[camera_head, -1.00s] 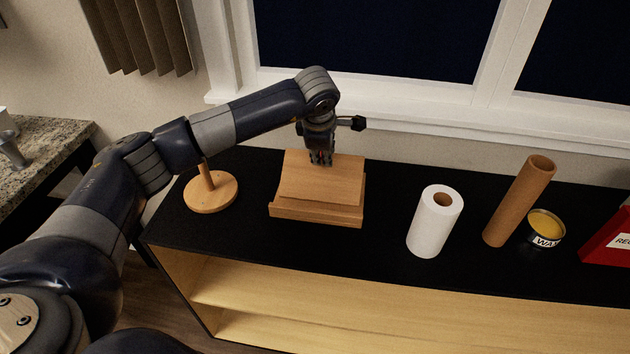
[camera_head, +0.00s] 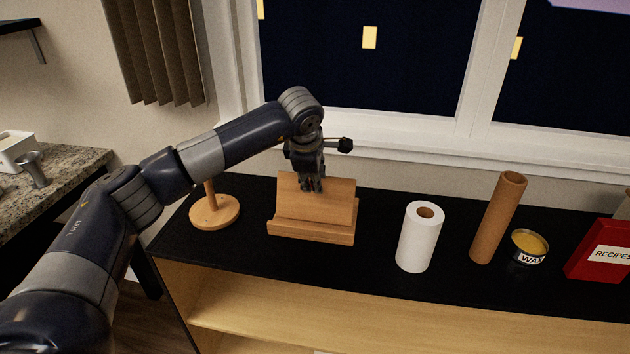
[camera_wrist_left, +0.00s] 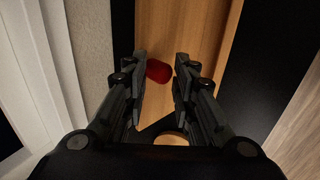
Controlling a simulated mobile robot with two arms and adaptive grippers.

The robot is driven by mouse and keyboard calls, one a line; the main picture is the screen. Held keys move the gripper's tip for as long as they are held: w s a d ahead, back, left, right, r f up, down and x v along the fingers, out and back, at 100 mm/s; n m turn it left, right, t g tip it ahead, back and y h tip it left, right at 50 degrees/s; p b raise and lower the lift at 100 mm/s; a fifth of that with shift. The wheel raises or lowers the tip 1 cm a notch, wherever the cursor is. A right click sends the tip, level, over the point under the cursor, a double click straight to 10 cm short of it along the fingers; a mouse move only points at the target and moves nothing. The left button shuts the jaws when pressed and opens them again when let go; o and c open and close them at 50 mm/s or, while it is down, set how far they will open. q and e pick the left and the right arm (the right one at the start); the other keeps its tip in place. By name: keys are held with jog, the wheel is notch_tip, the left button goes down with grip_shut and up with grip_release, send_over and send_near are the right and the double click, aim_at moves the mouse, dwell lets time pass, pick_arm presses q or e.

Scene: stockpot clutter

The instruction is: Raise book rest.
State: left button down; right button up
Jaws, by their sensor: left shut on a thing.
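The wooden book rest (camera_head: 288,235) stands on the black cabinet top, left of centre in the head view. Its back panel (camera_head: 342,204) is tilted up behind a low front ledge. My left gripper (camera_head: 312,188) reaches down over the panel's upper part, pointing downward. In the left wrist view a red knob (camera_wrist_left: 158,70) sits on the wooden panel (camera_wrist_left: 212,40) between the fingers of my left gripper (camera_wrist_left: 161,62). The gripper is shut on the book rest at this knob; the exact contact is hard to see. My right gripper is not in view.
A round wooden stand (camera_head: 215,213) is just left of the book rest, below my left arm. To the right are a paper roll (camera_head: 418,240), a cardboard tube (camera_head: 497,220), a wax tin (camera_head: 530,247) and a red recipe box (camera_head: 600,255). The window sill runs behind.

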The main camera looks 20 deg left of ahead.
pick_arm(q)
jog(key=shift+s+d+f+g, duration=0.15)
jog(key=shift+s+f, duration=0.15)
jog(key=shift+f, duration=0.35)
jog(key=shift+s+a+f+g, duration=0.15)
jog(key=shift+s+f, duration=0.15)
jog(key=shift+f, duration=0.3)
jog(key=c, duration=1.4)
grip_release()
jog(key=shift+d, duration=0.1)
jog(key=shift+c, duration=0.2)
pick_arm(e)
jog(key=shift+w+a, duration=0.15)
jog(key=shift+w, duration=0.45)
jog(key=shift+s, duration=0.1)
pick_arm(q)
jog(key=v, duration=1.3)
jog(key=shift+w+r, duration=0.15)
jog(key=shift+w, duration=0.2)
